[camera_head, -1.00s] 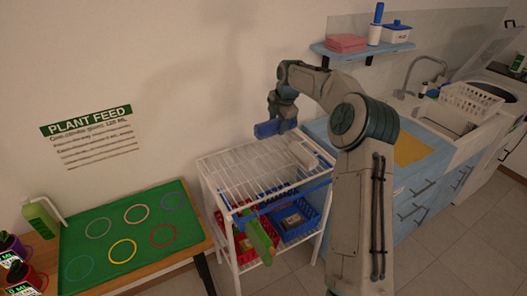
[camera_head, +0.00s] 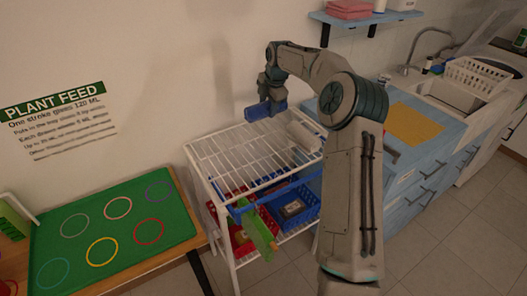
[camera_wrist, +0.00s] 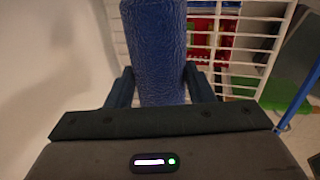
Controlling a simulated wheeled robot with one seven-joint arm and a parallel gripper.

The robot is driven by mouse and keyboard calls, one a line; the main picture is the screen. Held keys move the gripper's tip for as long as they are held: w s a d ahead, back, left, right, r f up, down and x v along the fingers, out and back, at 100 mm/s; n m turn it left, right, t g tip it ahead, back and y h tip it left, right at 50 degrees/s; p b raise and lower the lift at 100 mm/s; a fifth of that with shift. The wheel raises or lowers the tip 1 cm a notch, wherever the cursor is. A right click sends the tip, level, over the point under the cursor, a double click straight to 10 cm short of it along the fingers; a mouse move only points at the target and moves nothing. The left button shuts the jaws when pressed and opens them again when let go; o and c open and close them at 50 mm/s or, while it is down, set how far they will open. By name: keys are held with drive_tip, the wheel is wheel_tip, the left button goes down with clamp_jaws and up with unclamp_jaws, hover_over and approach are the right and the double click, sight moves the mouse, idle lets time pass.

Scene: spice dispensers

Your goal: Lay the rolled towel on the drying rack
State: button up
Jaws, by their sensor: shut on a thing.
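My gripper (camera_head: 266,97) is shut on a blue rolled towel (camera_head: 258,110), which it holds at the back of the white wire drying rack (camera_head: 232,157), near the wall. In the wrist view, the towel (camera_wrist: 155,40) runs lengthwise away from my gripper (camera_wrist: 155,88), between its two dark fingers. The rack's white bars (camera_wrist: 245,85) show beyond and to the right of the towel there. The towel appears above the rack's top shelf. I cannot tell the exact gap. The towel's far end is cut off in the wrist view.
A white roll (camera_head: 304,134) lies at the top shelf's right end. Red (camera_head: 258,220) and blue bins (camera_head: 308,208) sit below; a green object (camera_head: 260,236) hangs in front. Blue cabinets (camera_head: 400,160) stand right, a green mat (camera_head: 110,235) left. The shelf's middle is clear.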

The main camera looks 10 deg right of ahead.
drive_tip(key=shift+f+b, duration=0.4)
drive_tip(key=shift+f, duration=0.45)
approach(254, 162)
drive_tip(key=shift+w+a+f+p, duration=0.15)
drive_tip(key=shift+w+p, duration=0.05)
drive_tip(key=shift+w, duration=0.15)
drive_tip(key=shift+w+a+f+p, duration=0.1)
drive_tip(key=shift+w+f+p, duration=0.05)
drive_tip(key=shift+w, duration=0.2)
wheel_tip(254, 162, down, 4)
drive_tip(key=shift+f+p, duration=0.1)
drive_tip(key=shift+p, duration=0.2)
drive_tip(key=o, duration=1.1)
drive_tip(key=shift+c, duration=0.2)
drive_tip(key=shift+r, duration=0.2)
